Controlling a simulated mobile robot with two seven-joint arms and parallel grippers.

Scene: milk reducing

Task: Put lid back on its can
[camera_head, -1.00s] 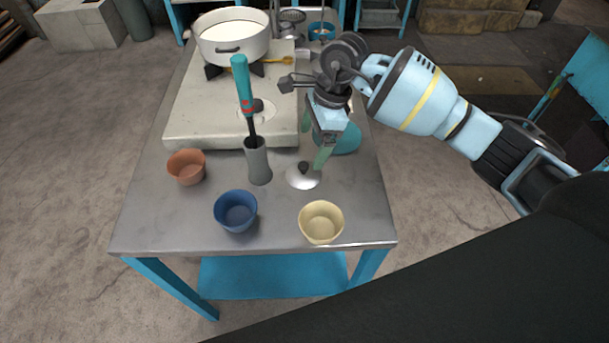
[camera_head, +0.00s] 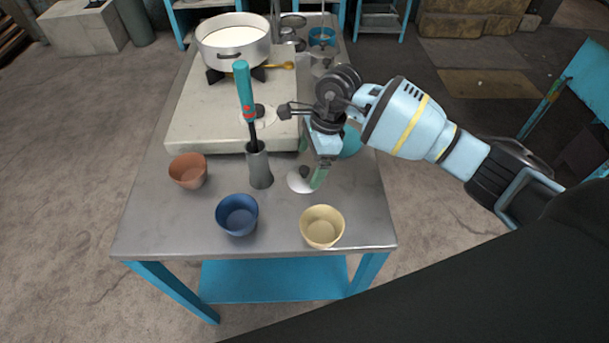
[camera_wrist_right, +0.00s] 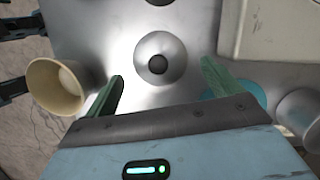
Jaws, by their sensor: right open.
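The lid (camera_head: 300,182), a silver disc with a dark knob, lies on the metal table; it also shows in the right wrist view (camera_wrist_right: 157,62). My right gripper (camera_head: 311,160) is open above and around the lid, with one green finger in front of its right edge in the head view. In the wrist view the lid's knob lies between and just beyond the open fingertips (camera_wrist_right: 162,70). A grey cylinder (camera_head: 259,168) left of the lid holds a teal-handled tool. A metal cup-like vessel (camera_head: 322,66) stands farther back; I cannot tell which is the can. My left gripper is out of view.
A yellow bowl (camera_head: 322,228), a blue bowl (camera_head: 237,216) and a brown bowl (camera_head: 188,171) stand along the front. A teal round object (camera_head: 351,141) is partly behind my gripper. A stove slab (camera_head: 205,112) with a white pot (camera_head: 233,50) fills the back left.

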